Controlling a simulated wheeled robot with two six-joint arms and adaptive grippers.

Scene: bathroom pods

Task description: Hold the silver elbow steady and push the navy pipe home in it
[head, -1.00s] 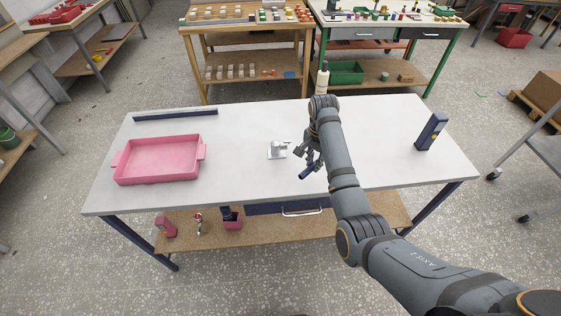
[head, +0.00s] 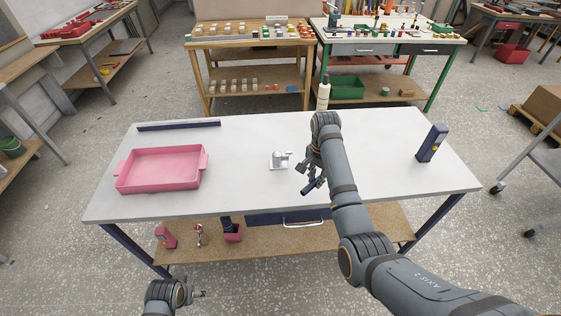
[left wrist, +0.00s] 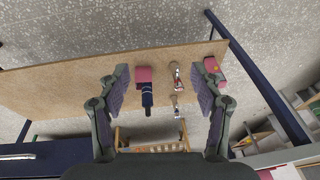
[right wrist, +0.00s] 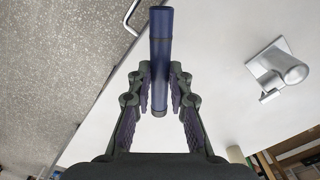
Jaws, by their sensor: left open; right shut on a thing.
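The silver elbow (head: 280,158) stands on its plate on the white table, near the middle; in the right wrist view it shows at the right (right wrist: 289,70). My right gripper (head: 310,177) is shut on the navy pipe (head: 313,187), to the right of the elbow and apart from it. In the right wrist view the pipe (right wrist: 161,32) runs lengthwise between the fingers (right wrist: 161,82). My left gripper (head: 197,294) is low at the bottom left of the head view, in front of the table. In the left wrist view it is open and empty (left wrist: 161,76).
A pink tray (head: 122,181) is at the table's left, with a dark navy bar (head: 178,126) behind it. A navy box-like device (head: 432,143) stands at the right. The lower shelf (head: 275,238) holds pink items and small metal parts. The tabletop around the elbow is clear.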

